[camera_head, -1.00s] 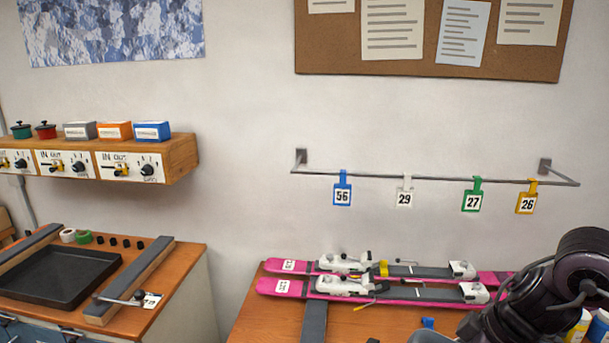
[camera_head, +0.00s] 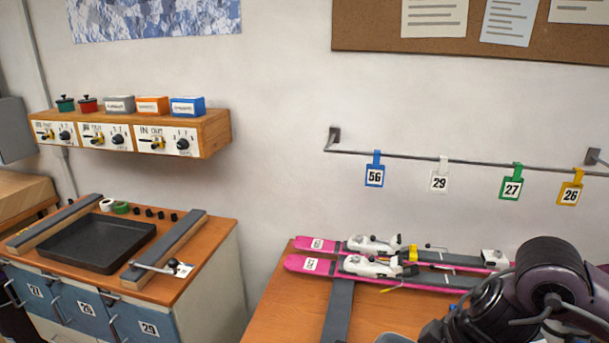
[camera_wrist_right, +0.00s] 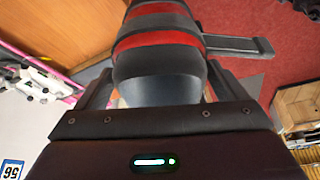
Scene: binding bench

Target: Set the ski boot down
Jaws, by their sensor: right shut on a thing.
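The ski boot (camera_wrist_right: 160,55) fills the middle of the right wrist view, dark grey with red bands. My right gripper (camera_wrist_right: 158,88) is shut on it, one finger on each side. The boot is held over a red floor, with the bench edge to the left in that view. In the head view my right arm comes in at the lower right, and I cannot make out the boot there. My left gripper is not in view.
Pink skis (camera_head: 330,265) with white bindings lie on the wooden bench (camera_head: 270,320). A rail (camera_head: 470,160) with numbered tags hangs above. At left, a cabinet carries a black tray (camera_head: 95,243) between two padded bars. A wooden shelf (camera_head: 215,135) holds small boxes.

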